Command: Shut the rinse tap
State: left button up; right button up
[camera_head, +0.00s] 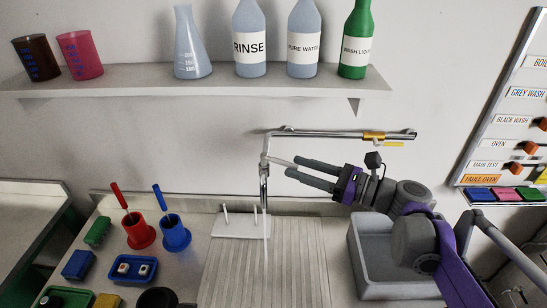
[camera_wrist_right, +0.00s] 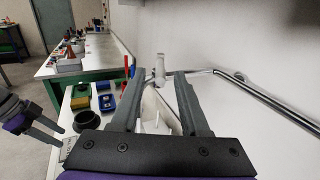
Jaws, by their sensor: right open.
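The rinse tap (camera_head: 264,172) is a chrome spout hanging from a wall pipe over the ribbed draining board. A thin pale vertical line, perhaps water, runs below its mouth. A short pale lever (camera_head: 279,161) points right from the tap. My right gripper (camera_head: 294,167) is open just right of the tap, its fingers pointing left toward the lever. In the right wrist view, the pale tap top (camera_wrist_right: 160,68) shows between and beyond the open fingers (camera_wrist_right: 160,74); contact cannot be judged. My left gripper (camera_wrist_right: 50,131) shows at the left edge of that view, its opening unclear.
A chrome pipe with a yellow handle (camera_head: 393,144) runs along the wall. Above it, a shelf (camera_head: 200,83) holds bottles and cups. A grey basin (camera_head: 366,268) lies under my right arm. Red (camera_head: 139,232) and blue (camera_head: 175,235) cups stand left of the ribbed board (camera_head: 225,275).

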aim_at(271, 159)
jog(key=x, duration=0.7)
jog(key=shift+p, duration=0.3)
grip_shut()
dwell(1.0)
